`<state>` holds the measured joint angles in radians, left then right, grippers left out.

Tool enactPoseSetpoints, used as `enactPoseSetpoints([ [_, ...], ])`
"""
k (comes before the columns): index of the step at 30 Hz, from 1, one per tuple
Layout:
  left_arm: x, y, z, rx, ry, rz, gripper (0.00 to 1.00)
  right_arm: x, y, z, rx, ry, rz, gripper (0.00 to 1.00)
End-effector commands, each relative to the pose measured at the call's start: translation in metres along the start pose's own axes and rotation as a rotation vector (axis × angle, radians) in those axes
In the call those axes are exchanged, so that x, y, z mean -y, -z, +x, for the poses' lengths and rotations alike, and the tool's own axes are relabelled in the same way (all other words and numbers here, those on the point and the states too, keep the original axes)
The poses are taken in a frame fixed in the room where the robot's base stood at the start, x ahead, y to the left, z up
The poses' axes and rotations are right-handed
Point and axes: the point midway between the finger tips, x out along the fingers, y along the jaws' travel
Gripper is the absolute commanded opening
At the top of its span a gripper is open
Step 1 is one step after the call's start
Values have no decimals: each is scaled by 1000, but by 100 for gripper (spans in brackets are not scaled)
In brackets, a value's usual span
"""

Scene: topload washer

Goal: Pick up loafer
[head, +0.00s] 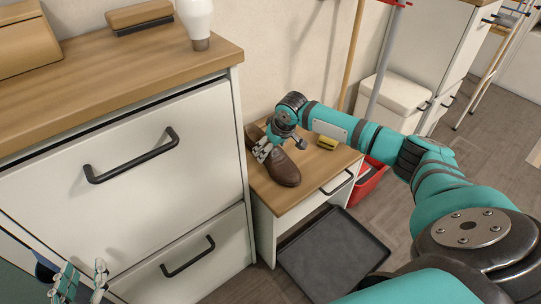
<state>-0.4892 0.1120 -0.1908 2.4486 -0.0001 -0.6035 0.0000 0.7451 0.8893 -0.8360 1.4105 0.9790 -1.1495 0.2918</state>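A brown loafer (285,172) lies on a small wood-topped cabinet (325,165), with its toe toward the front. My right gripper (262,152) is at the loafer's opening, pointing down and touching or nearly touching it. Its fingers are small and partly hidden here, so I cannot tell whether they are closed on the shoe. My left gripper (82,278) is at the bottom left corner of the view, away from the loafer, with its two fingers apart and nothing between them.
A yellow sponge (327,142) lies beyond the loafer. A dark tray (335,255) and a red bin (370,180) are on the floor.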

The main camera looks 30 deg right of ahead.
Motion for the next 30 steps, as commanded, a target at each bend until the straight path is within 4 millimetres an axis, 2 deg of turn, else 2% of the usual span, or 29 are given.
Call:
enactPoseSetpoints([
  [1, 0, 0, 0, 0, 0, 0, 40, 0, 0, 0, 0, 0, 0, 67],
  [12, 0, 0, 0, 1, 1, 0, 40, 0, 0, 0, 0, -1, 0, 19],
  [13, 0, 0, 0, 1, 1, 0, 40, -1, 1, -1, -2, -1, 0, 17],
  [24, 0, -2, -1, 20, 1, 0, 40, -1, 2, -4, -2, -1, 0, 17],
  [30, 4, -30, -9, 178, 9, 0, 40, 0, 8, -17, -2, 0, 1, 17],
])
